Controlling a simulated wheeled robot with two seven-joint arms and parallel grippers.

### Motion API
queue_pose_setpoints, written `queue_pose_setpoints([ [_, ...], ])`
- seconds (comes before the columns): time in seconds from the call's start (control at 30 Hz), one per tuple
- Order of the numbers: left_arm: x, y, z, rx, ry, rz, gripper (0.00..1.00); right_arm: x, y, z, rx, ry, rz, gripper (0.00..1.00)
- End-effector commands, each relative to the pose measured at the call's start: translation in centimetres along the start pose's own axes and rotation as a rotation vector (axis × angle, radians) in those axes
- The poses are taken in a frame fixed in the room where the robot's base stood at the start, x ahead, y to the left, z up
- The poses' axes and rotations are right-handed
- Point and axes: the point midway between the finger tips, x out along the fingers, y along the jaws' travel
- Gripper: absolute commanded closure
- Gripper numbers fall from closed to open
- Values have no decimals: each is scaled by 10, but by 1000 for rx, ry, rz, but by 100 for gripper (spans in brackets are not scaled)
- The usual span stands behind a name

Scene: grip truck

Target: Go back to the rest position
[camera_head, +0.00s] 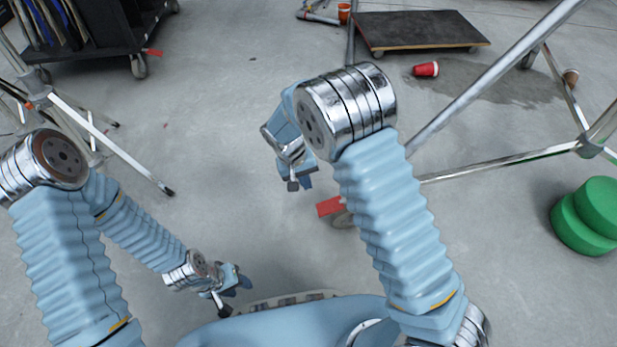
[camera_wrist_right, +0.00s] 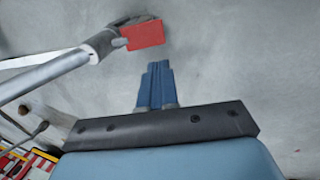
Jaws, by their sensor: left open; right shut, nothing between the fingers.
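My left gripper (camera_head: 236,284) hangs low at the bottom centre-left of the head view, close to my base. It is open and empty. My right gripper (camera_head: 299,182) is folded back beyond the right arm's large silver joint, near the middle of the head view, partly hidden behind that arm. In the right wrist view its blue fingers (camera_wrist_right: 157,86) are pressed together with nothing between them. Both grippers are above bare grey floor.
A red tag (camera_head: 329,206) on a metal stand leg is near my right gripper; it also shows in the right wrist view (camera_wrist_right: 143,34). Green discs (camera_head: 598,207) lie at right. A red cup (camera_head: 426,69), a dolly (camera_head: 420,28) and a black cart (camera_head: 97,42) are farther back.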

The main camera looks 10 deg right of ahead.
Motion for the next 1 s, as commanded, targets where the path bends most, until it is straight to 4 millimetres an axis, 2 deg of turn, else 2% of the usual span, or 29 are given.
queue_pose_setpoints([
  [0.27, -2, 1, 0, 0, 0, 0, 57, -3, 0, 1, 0, -3, -4, 100],
  [0.37, -14, 6, 0, 1, -1, 0, 57, 10, 5, 16, -4, -33, -59, 100],
  [0.47, -39, 16, 0, 3, 0, 1, 57, 36, 10, 57, -5, -79, -200, 100],
  [0.53, -58, 24, 1, 5, 0, 1, 57, 47, 10, 96, 13, -95, -324, 100],
  [0.6, -75, 31, 1, 7, -1, 2, 57, 48, 8, 134, 47, -87, -434, 100],
  [0.7, -92, 39, 2, 10, -2, 2, 57, 37, 7, 176, 107, -51, -541, 100],
  [0.83, -103, 44, 3, 12, -3, 2, 57, 21, 9, 206, 164, -4, -602, 100],
  [1.0, -103, 44, 3, 12, -3, 3, 57, 18, 10, 214, 181, 21, -616, 100],
])
